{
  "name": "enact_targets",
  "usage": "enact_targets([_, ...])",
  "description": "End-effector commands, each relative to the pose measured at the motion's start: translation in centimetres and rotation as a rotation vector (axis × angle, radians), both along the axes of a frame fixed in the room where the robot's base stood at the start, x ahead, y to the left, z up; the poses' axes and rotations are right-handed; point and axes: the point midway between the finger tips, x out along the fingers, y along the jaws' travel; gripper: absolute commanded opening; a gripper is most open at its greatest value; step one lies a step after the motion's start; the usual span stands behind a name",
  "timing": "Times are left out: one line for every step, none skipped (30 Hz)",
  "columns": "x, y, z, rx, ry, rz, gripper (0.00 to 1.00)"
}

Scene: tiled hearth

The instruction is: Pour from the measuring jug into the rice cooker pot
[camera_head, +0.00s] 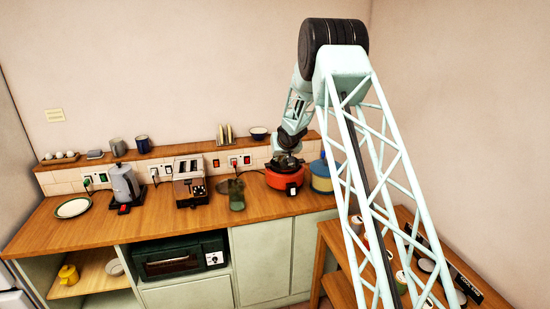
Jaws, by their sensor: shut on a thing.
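A red rice cooker pot (285,179) stands on the wooden counter, right of centre, below my arm. My gripper (287,160) is right over its top, small and dark in this view. It is shut on a dark thing there, too small and too covered to name; it may be a lid. I cannot tell whether that thing touches the pot. The pot's inside is hidden. A green see-through vessel (237,194), which looks like the measuring jug, stands upright on the counter left of the pot, apart from my gripper. Its contents cannot be made out.
A toaster-like machine (190,182), a grey kettle (124,184) and a plate (73,208) are farther left. A shelf ledge (187,149) runs behind. A side table (334,237) with jars is at right.

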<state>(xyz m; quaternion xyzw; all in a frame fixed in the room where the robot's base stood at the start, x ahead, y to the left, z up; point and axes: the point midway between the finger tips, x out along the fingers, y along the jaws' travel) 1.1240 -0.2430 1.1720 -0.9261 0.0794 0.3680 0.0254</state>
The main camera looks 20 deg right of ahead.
Motion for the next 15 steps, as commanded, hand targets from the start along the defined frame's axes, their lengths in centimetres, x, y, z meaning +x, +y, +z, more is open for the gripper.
enact_targets([0.3,-0.5,0.7,-0.003,-0.002,0.0,0.0])
enact_targets([0.4,-0.7,0.8,-0.006,-0.003,0.001,0.0])
enact_targets([0.5,-1.0,1.0,-0.007,-0.004,0.001,0.0])
enact_targets([0.6,-1.3,1.1,-0.009,-0.004,0.001,0.0])
enact_targets([0.7,-1.6,1.2,-0.01,-0.004,0.001,0.0])
enact_targets([0.8,-1.9,1.3,-0.013,-0.005,0.0,0.0])
enact_targets([0.9,-2.2,1.5,-0.015,-0.006,0.0,0.0])
enact_targets([1.0,-2.5,1.7,-0.017,-0.006,0.001,0.0])
enact_targets([1.2,-2.9,1.9,-0.02,-0.007,0.001,0.0])
enact_targets([1.3,-3.1,2.0,-0.021,-0.008,0.001,0.0])
enact_targets([1.4,-3.4,2.1,-0.023,-0.008,0.001,0.0])
enact_targets([1.5,-3.7,2.2,-0.024,-0.008,0.001,0.0])
enact_targets([1.6,-3.9,2.3,-0.027,-0.009,0.002,0.0])
enact_targets([1.7,-4.1,2.4,-0.028,-0.008,0.001,0.0])
enact_targets([1.8,-4.4,2.5,-0.03,-0.01,0.002,0.0])
